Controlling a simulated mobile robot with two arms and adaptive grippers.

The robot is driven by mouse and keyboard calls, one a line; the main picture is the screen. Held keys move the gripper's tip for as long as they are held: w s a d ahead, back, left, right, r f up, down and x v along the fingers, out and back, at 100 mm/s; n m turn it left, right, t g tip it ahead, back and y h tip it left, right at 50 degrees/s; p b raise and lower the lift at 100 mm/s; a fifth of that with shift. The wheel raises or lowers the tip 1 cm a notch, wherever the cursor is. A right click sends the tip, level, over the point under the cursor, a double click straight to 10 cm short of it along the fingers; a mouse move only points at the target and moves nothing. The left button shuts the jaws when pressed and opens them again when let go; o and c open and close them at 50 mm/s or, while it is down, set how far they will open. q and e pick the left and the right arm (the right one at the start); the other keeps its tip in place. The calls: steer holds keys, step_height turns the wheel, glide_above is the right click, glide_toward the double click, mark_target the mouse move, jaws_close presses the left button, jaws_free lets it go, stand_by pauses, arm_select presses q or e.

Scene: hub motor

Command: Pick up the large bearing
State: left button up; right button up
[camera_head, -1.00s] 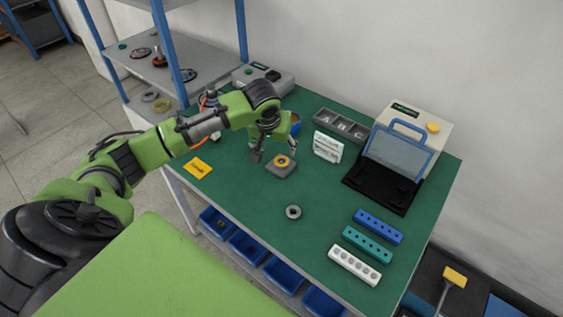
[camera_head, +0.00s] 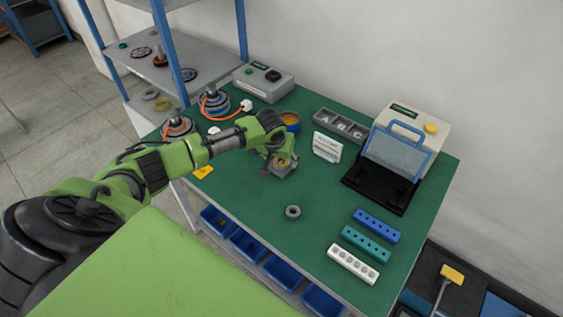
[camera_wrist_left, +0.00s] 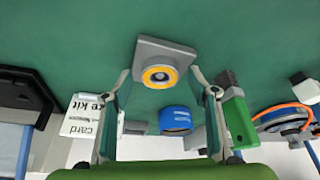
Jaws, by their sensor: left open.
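A grey square block (camera_head: 283,173) with a yellow ring and a dark round centre sits on the green table (camera_head: 250,215). In the left wrist view the block (camera_wrist_left: 180,46) lies just beyond the fingertips, with its yellow ring (camera_wrist_left: 148,76) around a grey, bearing-like centre (camera_wrist_left: 160,75). My left gripper (camera_head: 280,166) is open over the block, and its fingers (camera_wrist_left: 160,80) stand to either side of the ring. I cannot tell whether they touch it. A separate grey ring (camera_head: 293,212), also bearing-like, lies flat nearer the front. My right gripper is not in view.
A press-like machine (camera_head: 405,140) is at right. Blue, teal and white racks (camera_head: 353,264) lie front right. Wired motors (camera_head: 215,103) stand back left.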

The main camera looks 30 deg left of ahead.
arm_select(q)
steer(key=c, duration=1.2)
steer(key=shift+c, duration=0.2)
steer(key=shift+r, duration=0.2)
